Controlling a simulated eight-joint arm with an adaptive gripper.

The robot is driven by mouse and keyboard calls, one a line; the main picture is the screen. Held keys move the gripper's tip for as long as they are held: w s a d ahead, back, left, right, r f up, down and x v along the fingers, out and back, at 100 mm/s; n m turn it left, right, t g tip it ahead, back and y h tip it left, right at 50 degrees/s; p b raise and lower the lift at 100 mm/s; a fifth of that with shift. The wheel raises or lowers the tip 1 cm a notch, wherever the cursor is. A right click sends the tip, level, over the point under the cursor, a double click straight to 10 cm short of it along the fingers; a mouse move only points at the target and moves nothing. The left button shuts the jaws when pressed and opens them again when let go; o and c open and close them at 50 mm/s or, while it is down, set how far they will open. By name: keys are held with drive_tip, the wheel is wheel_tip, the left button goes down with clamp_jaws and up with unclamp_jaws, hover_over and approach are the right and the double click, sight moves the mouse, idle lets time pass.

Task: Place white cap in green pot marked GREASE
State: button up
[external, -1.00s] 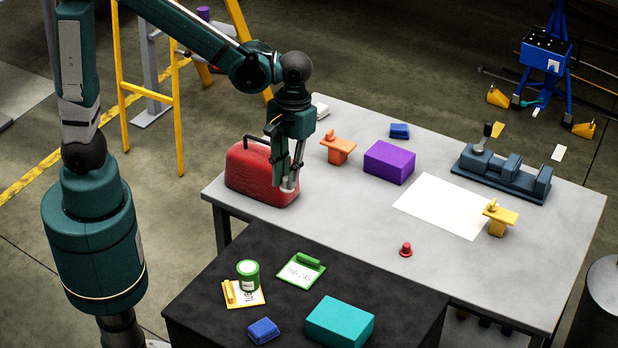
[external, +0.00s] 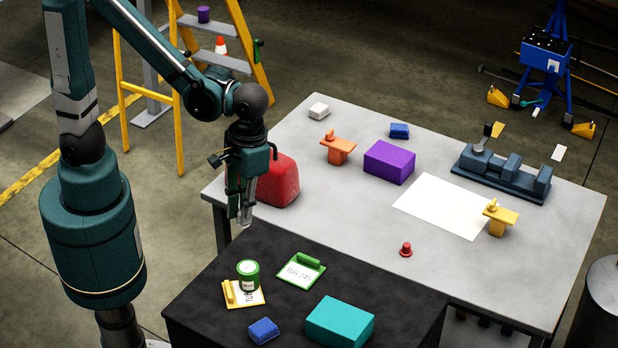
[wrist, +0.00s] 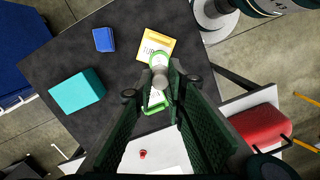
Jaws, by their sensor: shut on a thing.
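The green pot (external: 248,275) stands upright at the back left of the black table, partly over a yellow clipboard; its label is too small to read. My gripper (external: 242,216) points down over the table's back left edge, above and behind the pot. In the wrist view a small whitish thing, seemingly the white cap (wrist: 160,77), sits between the fingertips of my gripper (wrist: 163,84). My gripper is shut on it. In the external view the cap is hard to tell from the pale fingertips.
The yellow clipboard (external: 257,298), a green clipboard (external: 298,275), a blue block (external: 263,330) and a teal block (external: 340,322) lie on the black table (external: 205,300).

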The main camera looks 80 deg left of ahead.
drive_tip(key=f, duration=0.4)
drive_tip(key=shift+w+f, duration=0.2)
drive_tip(key=shift+f, duration=0.25)
hover_over(247, 267)
drive_tip(key=shift+w+f, duration=0.2)
drive_tip(key=shift+f, duration=2.7)
drive_tip(key=shift+f, duration=2.1)
drive_tip(key=shift+f+b, duration=0.1)
drive_tip(key=shift+b, duration=0.25)
